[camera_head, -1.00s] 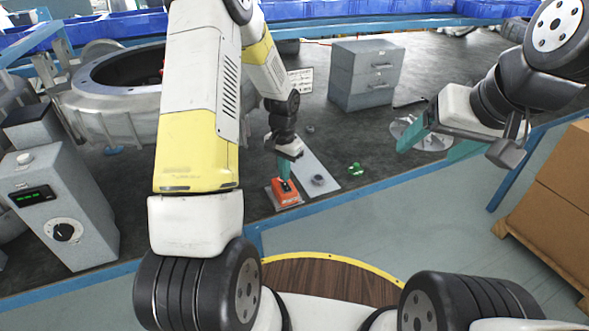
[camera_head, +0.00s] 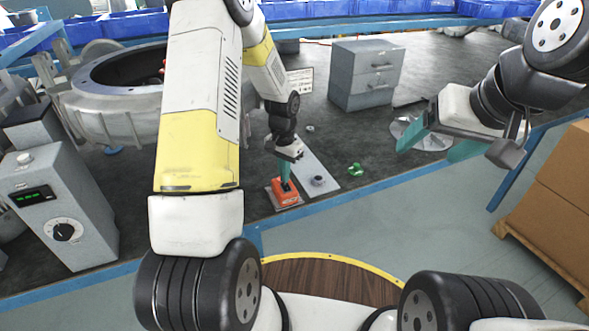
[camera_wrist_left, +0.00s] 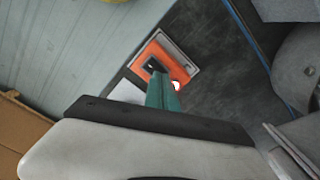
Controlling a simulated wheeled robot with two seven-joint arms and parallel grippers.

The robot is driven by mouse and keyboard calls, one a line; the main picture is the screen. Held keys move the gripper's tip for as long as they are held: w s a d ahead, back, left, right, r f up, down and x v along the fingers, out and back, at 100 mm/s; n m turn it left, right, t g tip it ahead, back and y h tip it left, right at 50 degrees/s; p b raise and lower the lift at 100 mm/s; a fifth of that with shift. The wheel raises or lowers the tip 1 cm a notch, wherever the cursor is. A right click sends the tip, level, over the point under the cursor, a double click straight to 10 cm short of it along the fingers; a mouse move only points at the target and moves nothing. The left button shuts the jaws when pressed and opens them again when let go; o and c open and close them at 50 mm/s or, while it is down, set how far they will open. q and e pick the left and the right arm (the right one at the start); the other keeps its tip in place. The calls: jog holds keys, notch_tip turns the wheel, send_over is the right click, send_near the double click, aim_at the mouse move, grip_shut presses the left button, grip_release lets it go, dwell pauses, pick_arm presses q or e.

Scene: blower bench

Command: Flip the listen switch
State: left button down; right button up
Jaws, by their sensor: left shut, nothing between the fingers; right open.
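The orange switch box (camera_head: 286,197) sits on a grey plate at the bench's front edge. In the left wrist view the orange box (camera_wrist_left: 167,57) shows a black switch part (camera_wrist_left: 153,65) on its top. My left gripper (camera_head: 285,178) is shut and empty, its green fingers pointing down at the top of the box. In the left wrist view the fingertips (camera_wrist_left: 157,78) are right beside the black part; I cannot tell whether they touch it. My right gripper (camera_head: 442,142) is open and empty, in the air at the right, away from the box.
A light plate with a small dark round part (camera_head: 318,181) lies right of the box. A green piece (camera_head: 355,170) is further right. A grey drawer cabinet (camera_head: 366,75), a large metal housing (camera_head: 115,105) and a grey control box (camera_head: 58,205) stand around the bench.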

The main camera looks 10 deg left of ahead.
pick_arm(q)
jog(key=shift+f, duration=0.7)
dwell(0.3)
jog(key=shift+r, duration=3.55)
jog(key=s+r+n+t, duration=0.15)
jog(key=s+r, duration=0.25)
jog(key=r, duration=0.7)
jog(key=s+d+r+n+t+h, duration=0.1)
jog(key=s+r+t, duration=0.1)
jog(key=s+r, duration=0.5)
jog(key=s+d+r+n+t+h, duration=0.1)
jog(key=s+r+n+t, duration=0.1)
jog(key=s+r, duration=0.5)
jog(key=s, duration=0.6)
jog(key=shift+s+t, duration=0.15)
jog(key=shift+t, duration=0.2)
jog(key=shift+d+r, duration=0.1)
